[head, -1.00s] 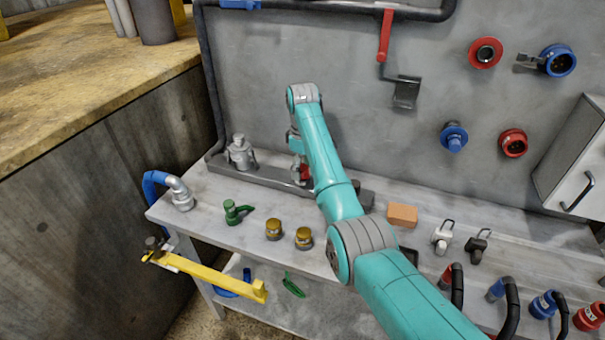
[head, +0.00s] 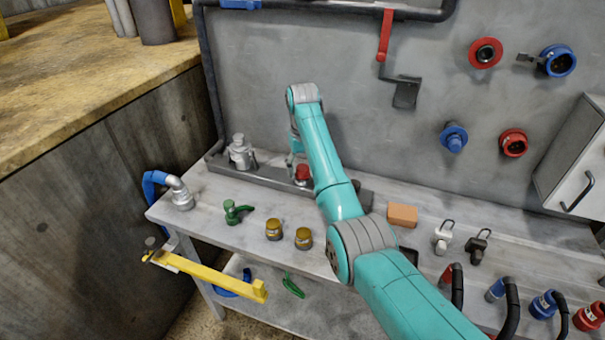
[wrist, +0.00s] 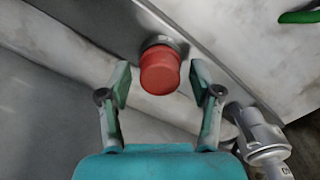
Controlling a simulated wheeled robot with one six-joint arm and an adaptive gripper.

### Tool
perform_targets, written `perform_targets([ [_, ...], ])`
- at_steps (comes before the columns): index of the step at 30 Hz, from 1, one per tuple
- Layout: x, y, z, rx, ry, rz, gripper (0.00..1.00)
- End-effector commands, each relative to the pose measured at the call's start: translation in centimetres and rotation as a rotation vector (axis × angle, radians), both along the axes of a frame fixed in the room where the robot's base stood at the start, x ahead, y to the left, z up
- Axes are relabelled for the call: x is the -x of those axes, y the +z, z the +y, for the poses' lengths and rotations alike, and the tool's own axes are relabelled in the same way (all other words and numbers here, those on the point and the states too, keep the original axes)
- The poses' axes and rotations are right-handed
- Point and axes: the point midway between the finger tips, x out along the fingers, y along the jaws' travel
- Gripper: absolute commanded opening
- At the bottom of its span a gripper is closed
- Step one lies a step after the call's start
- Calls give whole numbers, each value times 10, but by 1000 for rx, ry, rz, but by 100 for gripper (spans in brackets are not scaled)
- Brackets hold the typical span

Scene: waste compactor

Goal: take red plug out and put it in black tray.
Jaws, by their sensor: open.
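The red plug (head: 303,174) sits upright on a grey fitting in the long dark rail at the back of the bench. In the wrist view the red plug (wrist: 160,72) shows as a round red cap between the fingers of my gripper (wrist: 160,82). The fingers are apart, with a visible gap on each side of the cap. In the head view my gripper (head: 294,157) is small and partly hidden by my arm, close by the plug. A dark object (head: 410,255), perhaps the black tray, is mostly hidden behind my arm.
A silver fitting (head: 241,153) stands in the rail, left of the plug. A green valve (head: 237,212), two brass caps (head: 288,234) and an orange block (head: 403,215) are on the bench. A grey wall panel (head: 330,60) rises behind it.

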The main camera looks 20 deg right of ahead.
Motion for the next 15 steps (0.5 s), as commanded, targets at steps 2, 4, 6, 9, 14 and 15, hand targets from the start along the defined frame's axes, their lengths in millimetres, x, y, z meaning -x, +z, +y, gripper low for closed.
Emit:
perform_targets([
  [2,0,0,0,0,-83,0,64],
  [4,0,0,0,0,-152,0,64],
  [6,0,0,0,0,-201,0,64],
  [9,0,0,0,0,-238,0,64],
  [14,0,0,0,0,-329,0,64],
  [15,0,0,0,0,-374,0,64],
])
